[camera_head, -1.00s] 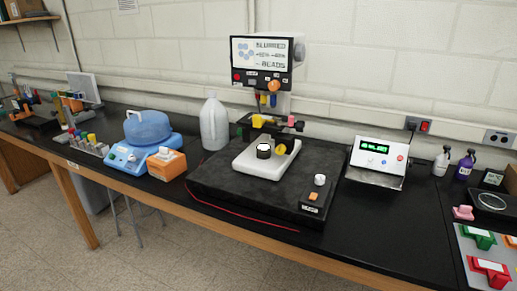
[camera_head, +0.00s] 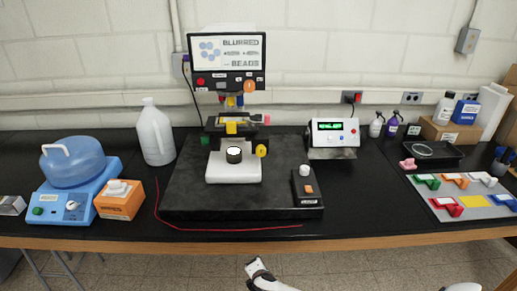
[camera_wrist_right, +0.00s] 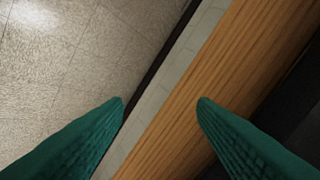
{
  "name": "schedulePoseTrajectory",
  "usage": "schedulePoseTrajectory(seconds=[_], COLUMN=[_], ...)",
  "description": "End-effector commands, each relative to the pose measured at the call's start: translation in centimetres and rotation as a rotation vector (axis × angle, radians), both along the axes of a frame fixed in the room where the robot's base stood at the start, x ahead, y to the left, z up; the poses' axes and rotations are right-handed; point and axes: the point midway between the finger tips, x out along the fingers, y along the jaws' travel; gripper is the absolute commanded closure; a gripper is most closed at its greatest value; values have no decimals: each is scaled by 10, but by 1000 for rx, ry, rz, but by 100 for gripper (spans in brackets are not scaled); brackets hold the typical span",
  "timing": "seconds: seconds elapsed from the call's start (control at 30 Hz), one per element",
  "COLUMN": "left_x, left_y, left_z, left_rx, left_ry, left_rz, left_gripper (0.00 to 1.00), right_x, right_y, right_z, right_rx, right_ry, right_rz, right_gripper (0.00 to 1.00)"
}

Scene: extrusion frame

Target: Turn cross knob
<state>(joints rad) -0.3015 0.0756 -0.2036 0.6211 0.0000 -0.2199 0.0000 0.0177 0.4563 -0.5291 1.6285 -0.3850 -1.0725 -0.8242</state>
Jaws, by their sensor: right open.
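A microscope-like instrument with a screen (camera_head: 228,54) stands at the back of a black slab (camera_head: 185,190) on the bench. A yellow round knob (camera_head: 261,151) is on the right side of its white base (camera_head: 233,170). A white knob (camera_head: 304,170) sits on a small dark control box (camera_head: 308,190) at the slab's right. I cannot make out a cross shape on any knob. My right gripper (camera_wrist_right: 162,103) shows in the right wrist view as two green fingers, apart and empty, above the floor and the bench's wooden edge. My left gripper is not in view.
A blue device with a domed lid (camera_head: 73,165), an orange box (camera_head: 119,200) and a white jug (camera_head: 155,133) stand left. A device with a green display (camera_head: 333,133) stands right of the slab. A red cable (camera_head: 210,226) lies along the slab's front. Colored pieces lie on a grey mat (camera_head: 435,190) at right.

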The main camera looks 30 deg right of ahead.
Motion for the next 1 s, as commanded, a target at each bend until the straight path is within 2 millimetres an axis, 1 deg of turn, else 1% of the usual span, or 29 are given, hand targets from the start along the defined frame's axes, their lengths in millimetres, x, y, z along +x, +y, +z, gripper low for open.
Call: schedulePoseTrajectory(seconds=[0.03,0.07,0.1,0.13,0.2,0.3,0.4,0.5,0.6,0.77,1.0], left_x=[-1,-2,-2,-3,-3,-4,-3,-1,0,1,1], left_y=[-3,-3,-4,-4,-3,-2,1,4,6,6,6], left_z=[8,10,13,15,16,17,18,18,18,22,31], left_rx=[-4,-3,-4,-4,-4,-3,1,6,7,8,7], left_ry=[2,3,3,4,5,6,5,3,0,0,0], left_rz=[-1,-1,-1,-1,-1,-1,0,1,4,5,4], left_gripper=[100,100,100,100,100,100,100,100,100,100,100], right_x=[14,21,30,37,51,71,89,102,110,122,158], right_y=[0,0,-1,-4,-13,-29,-47,-62,-71,-79,-101], right_z=[45,67,99,120,157,194,222,242,253,257,257], right_rx=[-89,-152,-249,-331,-518,-776,-1008,-1186,-1289,-1322,-1316], right_ry=[-36,-51,-72,-84,-94,-86,-57,-21,6,16,16], right_rz=[57,92,141,176,246,325,377,410,424,428,427], right_gripper=[48,48,48,48,48,48,48,48,48,48,48])
